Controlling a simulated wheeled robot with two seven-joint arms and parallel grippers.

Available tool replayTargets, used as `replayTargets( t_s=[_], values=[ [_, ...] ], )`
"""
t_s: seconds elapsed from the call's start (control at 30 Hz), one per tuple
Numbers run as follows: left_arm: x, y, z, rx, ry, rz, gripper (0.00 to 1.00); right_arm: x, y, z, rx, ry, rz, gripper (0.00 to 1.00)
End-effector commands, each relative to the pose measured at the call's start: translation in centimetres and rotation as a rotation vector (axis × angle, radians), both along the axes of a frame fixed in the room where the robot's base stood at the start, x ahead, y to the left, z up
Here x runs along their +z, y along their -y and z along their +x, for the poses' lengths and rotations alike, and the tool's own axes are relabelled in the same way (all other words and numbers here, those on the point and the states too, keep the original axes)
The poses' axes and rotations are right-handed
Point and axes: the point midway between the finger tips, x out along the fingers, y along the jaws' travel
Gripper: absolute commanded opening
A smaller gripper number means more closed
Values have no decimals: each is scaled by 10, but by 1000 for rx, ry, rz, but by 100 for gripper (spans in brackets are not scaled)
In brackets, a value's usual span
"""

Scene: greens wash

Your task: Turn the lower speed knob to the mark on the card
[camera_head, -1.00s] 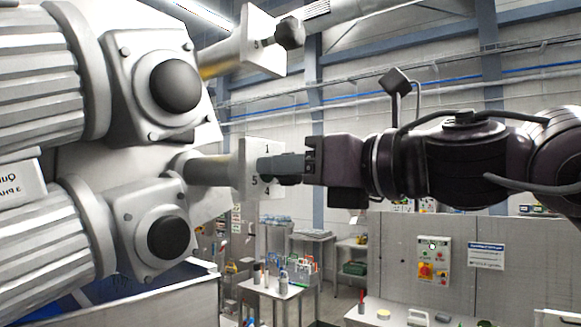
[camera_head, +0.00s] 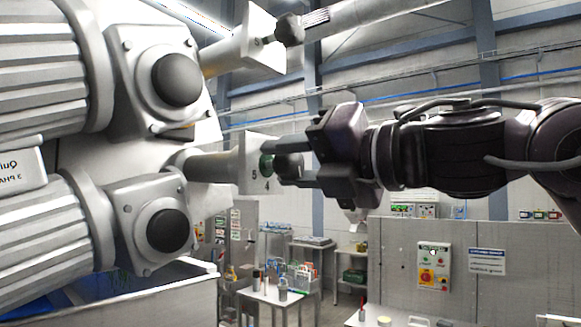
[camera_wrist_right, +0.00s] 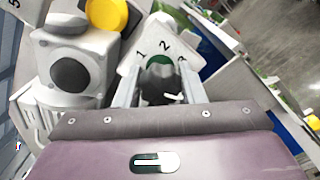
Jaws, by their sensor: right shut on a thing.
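The lower speed knob (camera_head: 288,166) is dark and round, on a pale numbered dial plate (camera_head: 249,160) with a green part behind the knob. My right gripper (camera_head: 284,163) comes in from the right and is shut on this knob, one finger above and one below it in the head view. In the right wrist view the knob (camera_wrist_right: 160,82) sits between the two fingers, with 1, 2 and a partly hidden numeral around it. Its pointer's exact direction is unclear. The upper speed knob (camera_head: 289,30) is untouched. I cannot make out the card. My left gripper is out of view.
Large grey ribbed motor housings (camera_head: 45,215) with round black caps fill the left side, close to the dial plates. A pale panel with a red and yellow switch box (camera_head: 433,267) stands at the right. A table with bottles (camera_head: 283,289) stands farther back.

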Motion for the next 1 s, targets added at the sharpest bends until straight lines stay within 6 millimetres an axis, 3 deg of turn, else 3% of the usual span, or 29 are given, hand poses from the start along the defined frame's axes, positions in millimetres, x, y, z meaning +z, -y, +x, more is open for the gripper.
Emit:
replayTargets(
  t_s=[0.43, 1.0],
  values=[
    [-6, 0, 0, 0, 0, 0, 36, 0, 0, 1, -1, -214, 158, 14],
    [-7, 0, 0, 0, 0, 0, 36, 0, 1, 1, -2, -257, 190, 14]
  ],
)
